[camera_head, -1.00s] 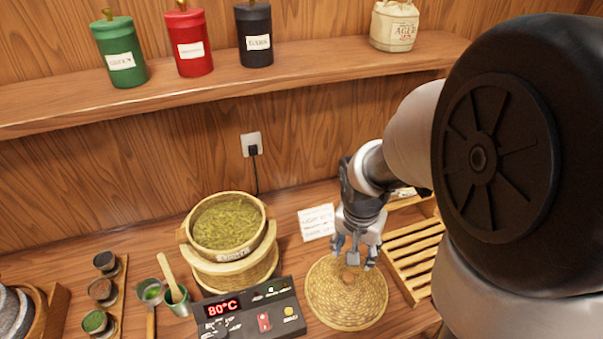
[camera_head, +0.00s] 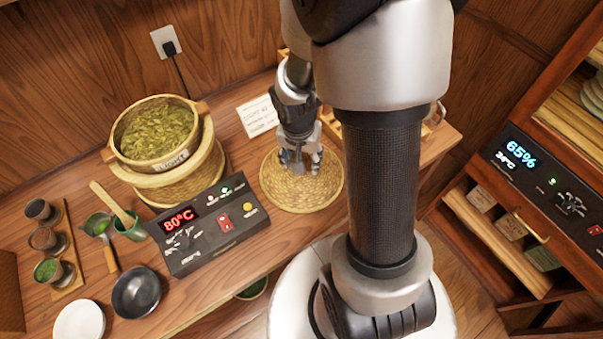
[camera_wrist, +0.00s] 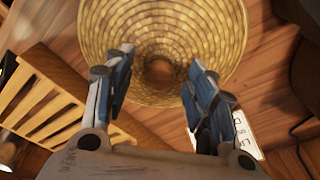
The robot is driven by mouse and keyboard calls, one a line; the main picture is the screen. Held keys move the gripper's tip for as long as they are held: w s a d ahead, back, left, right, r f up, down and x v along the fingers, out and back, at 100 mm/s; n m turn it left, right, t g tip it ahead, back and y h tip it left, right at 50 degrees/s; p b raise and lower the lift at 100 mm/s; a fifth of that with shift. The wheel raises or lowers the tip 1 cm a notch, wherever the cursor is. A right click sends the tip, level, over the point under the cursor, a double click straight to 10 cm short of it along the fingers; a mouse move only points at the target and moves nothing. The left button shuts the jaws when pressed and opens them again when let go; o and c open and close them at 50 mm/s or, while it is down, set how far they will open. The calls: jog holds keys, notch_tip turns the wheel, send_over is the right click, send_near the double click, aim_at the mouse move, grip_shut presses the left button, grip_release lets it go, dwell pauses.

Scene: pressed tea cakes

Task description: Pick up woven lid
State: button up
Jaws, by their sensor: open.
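The woven lid (camera_head: 322,193) is a round, straw-coloured disc lying on the wooden counter, right of the control box. In the wrist view the lid (camera_wrist: 215,28) fills the top middle, with its brown knob (camera_wrist: 159,68) near the centre of the picture. My gripper (camera_head: 300,165) is over the lid, pointing down, and hides the knob in the head view. In the wrist view my gripper (camera_wrist: 153,80) is open, with one finger on each side of the knob. I cannot tell whether the fingers touch the lid.
A steamer (camera_head: 165,185) with green leaves stands left. The control box (camera_head: 205,225) reads 80°C. A white card (camera_head: 258,116) lies behind the lid, and a slatted wooden rack (camera_wrist: 40,95) is beside it. Bowls and cups are at left; a cabinet (camera_head: 520,215) stands right.

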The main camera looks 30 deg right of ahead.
jog(key=shift+f, duration=0.15)
jog(key=shift+c, duration=0.2)
grip_shut()
dwell(0.4)
